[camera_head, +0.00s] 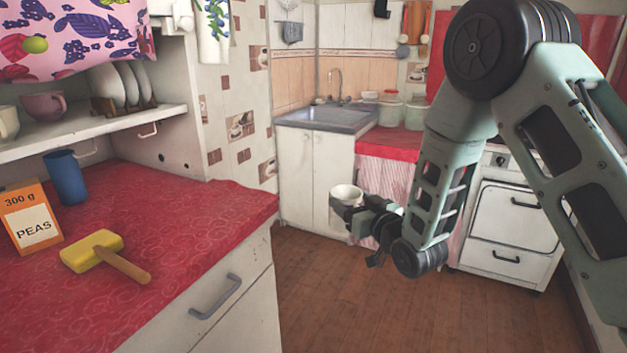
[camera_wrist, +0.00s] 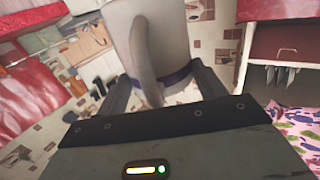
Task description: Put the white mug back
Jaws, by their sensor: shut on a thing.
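The white mug (camera_head: 346,193) is in my gripper (camera_head: 352,214), held in the air over the floor, in front of the sink cabinet, well right of the near counter. In the head view it looks roughly upright; its handle does not show there. In the wrist view the mug (camera_wrist: 182,45) is large between the two fingers, with its handle (camera_wrist: 143,60) facing the camera. My gripper (camera_wrist: 160,85) is shut on it. Inside of the mug is hidden in the wrist view.
The red near counter (camera_head: 190,215) bears a peas box (camera_head: 33,230), a blue cup (camera_head: 66,177) and a yellow mallet (camera_head: 93,250). The white shelf (camera_head: 105,129) above holds a pink mug (camera_head: 44,106), a cream mug (camera_head: 8,122) and racked plates (camera_head: 108,86). Hooks hang beneath it.

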